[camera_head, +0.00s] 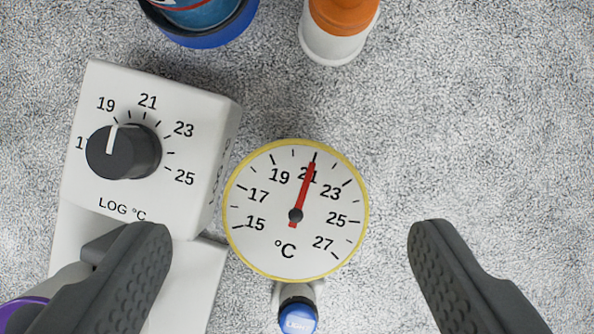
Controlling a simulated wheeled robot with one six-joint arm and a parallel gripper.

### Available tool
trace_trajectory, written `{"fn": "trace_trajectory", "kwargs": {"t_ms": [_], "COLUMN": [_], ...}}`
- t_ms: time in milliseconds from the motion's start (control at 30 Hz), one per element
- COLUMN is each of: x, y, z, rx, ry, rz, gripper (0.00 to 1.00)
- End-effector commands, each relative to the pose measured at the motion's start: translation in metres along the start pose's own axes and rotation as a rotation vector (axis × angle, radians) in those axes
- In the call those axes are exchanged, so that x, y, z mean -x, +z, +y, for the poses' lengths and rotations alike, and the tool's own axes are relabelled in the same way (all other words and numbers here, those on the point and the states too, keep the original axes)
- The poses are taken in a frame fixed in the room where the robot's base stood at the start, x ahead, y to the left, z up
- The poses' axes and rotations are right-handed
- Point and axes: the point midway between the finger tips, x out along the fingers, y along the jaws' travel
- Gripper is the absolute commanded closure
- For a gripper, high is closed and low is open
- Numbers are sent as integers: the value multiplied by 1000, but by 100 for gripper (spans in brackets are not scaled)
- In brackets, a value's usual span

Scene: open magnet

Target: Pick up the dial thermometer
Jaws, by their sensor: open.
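The dial thermometer (270,233) is a round white disc with a yellow rim, black numbers from 15 to 27 and a red needle pointing near 21. It lies in the middle of the view, face towards the camera. My gripper (283,245) is open, with one dark grey finger at the lower left and the other at the lower right. The thermometer is between the two fingers in the picture, with a gap on each side. Nothing is held.
A white box with a black knob (124,152) stands close on the left, partly behind the left finger. A blue-capped item (298,318) is just below the thermometer. A blue container (205,25) and an orange-white bottle (340,30) are at the top. The speckled grey surface (480,130) is clear on the right.

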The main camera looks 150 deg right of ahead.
Motion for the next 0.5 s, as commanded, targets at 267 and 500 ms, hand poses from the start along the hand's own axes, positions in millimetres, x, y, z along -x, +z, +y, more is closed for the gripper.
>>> {"fn": "trace_trajectory", "kwargs": {"t_ms": [267, 500], "x": [-37, -43], "y": [2, 1], "z": [2, 2], "rx": [0, 0], "ry": [-1, 0], "rz": [-2, 0], "gripper": [24, 24]}}
